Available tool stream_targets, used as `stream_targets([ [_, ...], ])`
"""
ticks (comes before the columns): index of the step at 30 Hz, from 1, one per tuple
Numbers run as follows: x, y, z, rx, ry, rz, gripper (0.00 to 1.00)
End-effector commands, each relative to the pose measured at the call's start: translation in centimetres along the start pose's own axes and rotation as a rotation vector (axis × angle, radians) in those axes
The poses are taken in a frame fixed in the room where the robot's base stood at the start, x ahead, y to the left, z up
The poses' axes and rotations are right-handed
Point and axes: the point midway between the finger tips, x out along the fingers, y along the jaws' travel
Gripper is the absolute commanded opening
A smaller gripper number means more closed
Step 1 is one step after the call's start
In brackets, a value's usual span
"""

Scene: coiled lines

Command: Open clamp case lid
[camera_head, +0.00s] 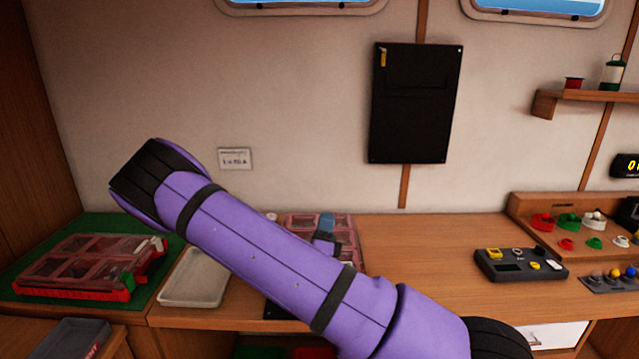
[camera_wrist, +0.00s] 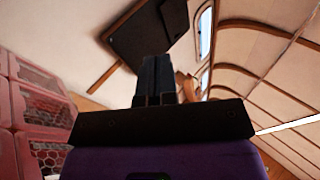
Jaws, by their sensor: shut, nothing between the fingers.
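A red case with a clear pinkish lid over several compartments (camera_head: 75,262) lies on a green mat at the left of the counter in the head view. A second pinkish, see-through compartment case (camera_head: 343,222) shows behind my arm. I cannot tell which is the clamp case. See-through pink panels (camera_wrist: 38,115) stand close at the left in the wrist view; how far the lid is raised is unclear. My gripper (camera_wrist: 155,78) is shut and empty, its fingers pointing toward the wall, with the panels to its left. My arm hides much of the second case in the head view.
A pale empty tray (camera_head: 193,280) stands between the two cases. A dark board (camera_head: 415,103) hangs on the wall. A grey device (camera_head: 520,266) sits to the right, with a wooden rack of coloured pieces (camera_head: 570,215) beyond it.

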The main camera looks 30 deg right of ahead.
Motion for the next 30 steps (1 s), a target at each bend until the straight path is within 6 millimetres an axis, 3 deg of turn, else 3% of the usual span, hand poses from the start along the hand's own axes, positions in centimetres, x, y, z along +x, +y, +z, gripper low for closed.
stream_targets([
  [6,-1.9,0.9,1.2,-0.115,-0.186,0.066,0.0],
  [11,-1.2,1.0,1.5,-0.125,-0.203,0.071,0.0],
  [30,9.4,1.9,3.5,-0.121,-0.198,0.069,0.0],
])
